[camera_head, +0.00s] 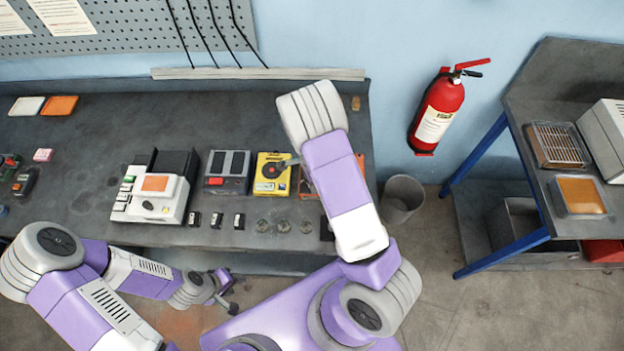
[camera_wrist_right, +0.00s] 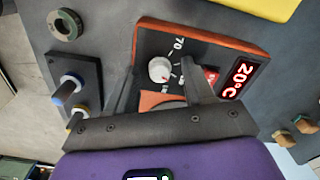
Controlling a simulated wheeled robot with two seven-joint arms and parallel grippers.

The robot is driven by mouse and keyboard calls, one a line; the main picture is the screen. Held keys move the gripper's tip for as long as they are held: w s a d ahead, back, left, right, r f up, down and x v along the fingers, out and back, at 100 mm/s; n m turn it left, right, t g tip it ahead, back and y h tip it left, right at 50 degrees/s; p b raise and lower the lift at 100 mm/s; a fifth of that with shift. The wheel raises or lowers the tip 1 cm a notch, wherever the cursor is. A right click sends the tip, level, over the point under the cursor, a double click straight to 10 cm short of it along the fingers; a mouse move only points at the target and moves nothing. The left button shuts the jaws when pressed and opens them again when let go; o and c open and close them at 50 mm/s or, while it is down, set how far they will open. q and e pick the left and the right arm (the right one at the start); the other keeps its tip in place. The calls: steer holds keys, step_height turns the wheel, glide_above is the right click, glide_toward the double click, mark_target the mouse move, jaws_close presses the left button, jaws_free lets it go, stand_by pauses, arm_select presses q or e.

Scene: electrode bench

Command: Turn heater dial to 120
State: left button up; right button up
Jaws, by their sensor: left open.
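The heater (camera_wrist_right: 215,45) is an orange-edged box with a black face. In the right wrist view its white dial (camera_wrist_right: 159,69) has a small red mark towards its lower right. A "70" shows on the scale; other marks are partly hidden. The red display (camera_wrist_right: 240,76) reads 20°C. My right gripper (camera_wrist_right: 163,75) is open, one finger on each side of the dial; I cannot tell whether they touch it. In the head view my right arm covers most of the heater (camera_head: 308,182). My left gripper (camera_head: 224,291) is open and empty, low in front of the bench.
A yellow device (camera_head: 271,160) stands just left of the heater on the bench (camera_head: 90,120). A grey-and-red box (camera_head: 227,186) and a white instrument (camera_head: 140,205) stand further left. Two capped posts (camera_wrist_right: 68,90) sit near my right gripper. A bin (camera_head: 403,195) stands on the floor.

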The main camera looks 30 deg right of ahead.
step_height(320, 180, up, 8)
steer(key=shift+f+p, duration=0.2)
steer(key=shift+p, duration=0.15)
stand_by(0.6)
